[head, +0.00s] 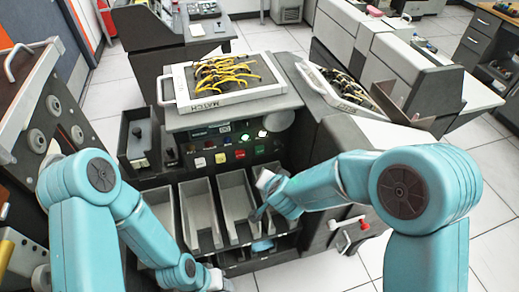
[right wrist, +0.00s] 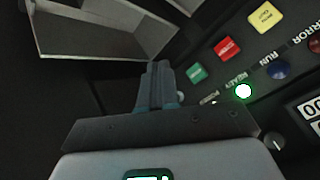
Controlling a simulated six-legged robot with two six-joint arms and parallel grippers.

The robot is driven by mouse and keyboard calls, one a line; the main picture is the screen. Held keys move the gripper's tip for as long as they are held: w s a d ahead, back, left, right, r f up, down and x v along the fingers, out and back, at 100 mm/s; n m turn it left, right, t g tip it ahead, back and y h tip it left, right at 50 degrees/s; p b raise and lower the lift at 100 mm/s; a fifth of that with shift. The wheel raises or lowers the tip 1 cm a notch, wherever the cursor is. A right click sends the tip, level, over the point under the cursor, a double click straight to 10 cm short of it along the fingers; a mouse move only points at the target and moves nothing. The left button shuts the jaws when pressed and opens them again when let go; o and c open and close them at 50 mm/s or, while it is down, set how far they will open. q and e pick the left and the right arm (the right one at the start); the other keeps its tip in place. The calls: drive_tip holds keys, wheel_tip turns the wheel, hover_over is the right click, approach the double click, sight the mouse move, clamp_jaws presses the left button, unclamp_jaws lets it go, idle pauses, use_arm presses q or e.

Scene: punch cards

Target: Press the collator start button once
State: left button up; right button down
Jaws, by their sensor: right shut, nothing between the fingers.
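The collator's front panel has a green button (head: 259,150), probably the start button. It shows in the right wrist view (right wrist: 196,73) too, with a label too small to read. My right gripper (right wrist: 157,68) is shut and empty, its fingertips a little left of the green button in that view, with a visible gap. In the head view the right gripper (head: 257,214) is over the card bins, below the panel. My left gripper (head: 219,283) is only partly visible at the bottom edge, and its fingers cannot be made out.
Red (head: 239,154), yellow (head: 220,158) and white (head: 200,162) buttons line up left of the green one. A lit READY lamp (right wrist: 243,91) and blue RUN lamp (right wrist: 277,69) sit near it. Grey card bins (head: 199,207) stand below. A MATCH plugboard (head: 240,97) is on top.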

sight(259, 150)
drive_tip(key=w+a+p, duration=0.2)
drive_tip(key=w+p, duration=0.2)
drive_tip(key=w, duration=0.3)
drive_tip(key=shift+a, duration=0.1)
drive_tip(key=shift+p, duration=0.3)
idle(1.6)
drive_tip(key=shift+w+a+p, duration=0.15)
drive_tip(key=shift+w+p, duration=0.25)
drive_tip(key=shift+p, duration=0.05)
